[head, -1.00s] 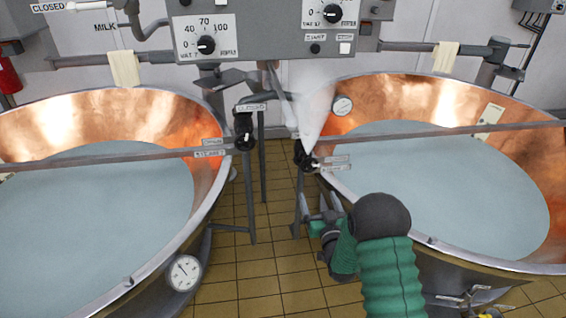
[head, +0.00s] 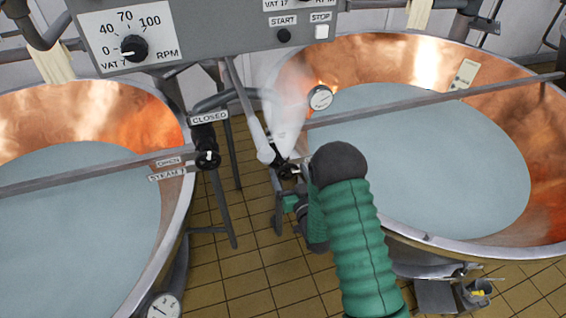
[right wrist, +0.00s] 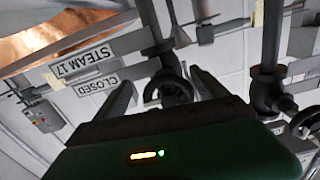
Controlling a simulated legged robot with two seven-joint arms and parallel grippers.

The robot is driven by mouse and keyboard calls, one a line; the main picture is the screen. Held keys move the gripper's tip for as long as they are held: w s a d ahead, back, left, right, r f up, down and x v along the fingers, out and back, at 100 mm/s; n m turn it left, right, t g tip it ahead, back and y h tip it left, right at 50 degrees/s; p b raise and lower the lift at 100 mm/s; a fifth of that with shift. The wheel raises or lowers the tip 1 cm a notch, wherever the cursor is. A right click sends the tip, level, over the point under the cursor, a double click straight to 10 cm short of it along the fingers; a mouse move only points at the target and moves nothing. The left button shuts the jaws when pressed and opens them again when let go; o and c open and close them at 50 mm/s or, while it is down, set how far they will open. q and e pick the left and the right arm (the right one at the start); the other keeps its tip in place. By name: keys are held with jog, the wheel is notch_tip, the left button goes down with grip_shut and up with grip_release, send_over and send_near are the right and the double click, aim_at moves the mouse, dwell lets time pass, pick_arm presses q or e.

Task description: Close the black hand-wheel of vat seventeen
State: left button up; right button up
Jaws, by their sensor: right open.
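In the right wrist view, a black hand-wheel (right wrist: 172,92) sits beside upside-down plates reading STEAM 17 (right wrist: 87,62) and CLOSED (right wrist: 97,86). The open, empty fingers of my right gripper (right wrist: 164,96) lie on either side of it in the picture; contact cannot be told. In the head view, a black wheel (head: 288,171) shows at the right vat's near-left rim. My right gripper (head: 292,200) is just below it, partly hidden by my green arm. My left gripper is out of view.
Another black wheel (head: 208,159), with OPEN, STEAM and CLOSED plates, is at the left vat (head: 178,215). The right vat (head: 440,240) holds pale liquid. White vapour (head: 288,115) hangs near the pipe. A control panel (head: 215,30) overhangs. Tiled floor (head: 235,275) lies between the vats.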

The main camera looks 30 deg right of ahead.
jog(key=shift+r, duration=0.15)
jog(key=shift+s+a+r, duration=0.2)
jog(key=shift+s+a, duration=0.05)
jog(key=shift+s, duration=0.05)
jog(key=shift+s+a+r, duration=0.15)
jog(key=shift+a+r, duration=0.05)
jog(key=shift+a, duration=0.05)
jog(key=shift+c, duration=0.2)
jog(key=shift+a+r, duration=0.1)
jog(key=shift+a, duration=0.1)
jog(key=shift+c, duration=3.6)
jog(key=shift+d+f, duration=0.2)
jog(key=shift+d, duration=0.15)
jog(key=c, duration=0.6)
jog(key=shift+a, duration=0.15)
jog(key=shift+f+m+b, duration=0.1)
jog(key=shift+m+b, duration=0.3)
jog(key=shift+a+m+b, duration=0.1)
jog(key=shift+m+b, duration=0.2)
jog(key=shift+m, duration=0.7)
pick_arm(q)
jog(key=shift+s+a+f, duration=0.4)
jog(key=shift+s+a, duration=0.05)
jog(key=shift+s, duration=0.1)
